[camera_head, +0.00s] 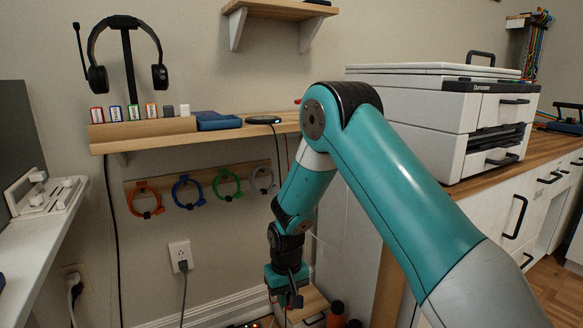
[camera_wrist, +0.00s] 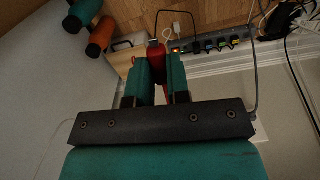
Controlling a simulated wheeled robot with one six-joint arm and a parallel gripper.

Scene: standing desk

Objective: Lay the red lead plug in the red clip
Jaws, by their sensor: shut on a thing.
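My gripper (camera_wrist: 158,70) is shut on the red lead plug (camera_wrist: 157,53), which shows between the teal fingers in the wrist view. In the head view my gripper (camera_head: 289,297) hangs low, below the wall shelf and near the floor, with the plug hard to make out there. I cannot make out the red clip for certain. A small red thing (camera_head: 297,101) shows at the right end of the shelf, partly hidden behind my arm, and may be part of it.
The wooden shelf (camera_head: 180,133) holds a headset stand, small coloured blocks and a blue box (camera_head: 218,121). Coiled cables (camera_head: 187,192) hang below. A printer (camera_head: 455,120) stands right. A power strip (camera_wrist: 213,42) and bottles (camera_wrist: 100,36) lie beyond my gripper in the wrist view.

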